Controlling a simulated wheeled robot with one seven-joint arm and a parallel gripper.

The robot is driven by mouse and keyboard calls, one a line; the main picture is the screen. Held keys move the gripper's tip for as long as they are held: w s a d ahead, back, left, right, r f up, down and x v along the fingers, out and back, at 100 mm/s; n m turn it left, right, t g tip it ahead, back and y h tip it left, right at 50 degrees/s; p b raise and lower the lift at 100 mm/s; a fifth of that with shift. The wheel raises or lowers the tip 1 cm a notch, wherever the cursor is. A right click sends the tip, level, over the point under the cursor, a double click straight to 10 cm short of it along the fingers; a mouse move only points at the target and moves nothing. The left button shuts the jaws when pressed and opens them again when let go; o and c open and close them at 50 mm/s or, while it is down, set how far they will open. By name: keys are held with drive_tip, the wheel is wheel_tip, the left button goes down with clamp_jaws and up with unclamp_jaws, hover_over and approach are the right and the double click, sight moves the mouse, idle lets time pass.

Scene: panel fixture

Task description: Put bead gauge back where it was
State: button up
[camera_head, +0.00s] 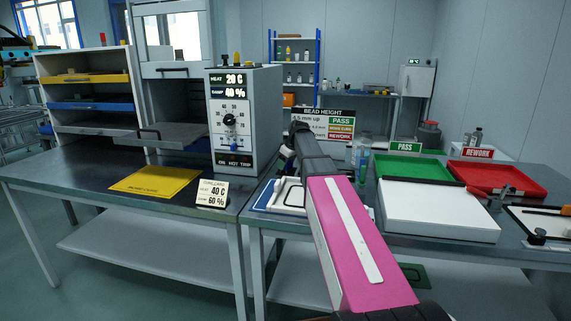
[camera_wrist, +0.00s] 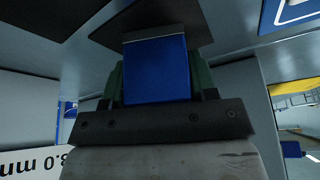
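In the wrist view, my gripper (camera_wrist: 156,84) has its two dark green fingers on either side of a blue block (camera_wrist: 155,65), which looks like the bead gauge. The fingers appear closed on its sides. A dark flat plate (camera_wrist: 150,20) lies just beyond the block; I cannot tell whether they touch. In the head view, my pink and black arm reaches over the right bench and hides the gripper and the block. A white and blue board (camera_head: 264,197) with dark outlines lies on the bench beside the arm, partly covered by it.
The bead height sign (camera_head: 340,124) stands behind my arm. Right of it are a clear container (camera_head: 364,165), a green tray (camera_head: 412,168), a white block (camera_head: 438,212) and a red tray (camera_head: 500,176). A heater box (camera_head: 262,110) and yellow mat (camera_head: 155,180) are on the left bench.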

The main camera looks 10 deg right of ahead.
drive_tip(key=o, duration=0.4)
drive_tip(key=shift+r, duration=0.1)
drive_tip(key=v, duration=1.2)
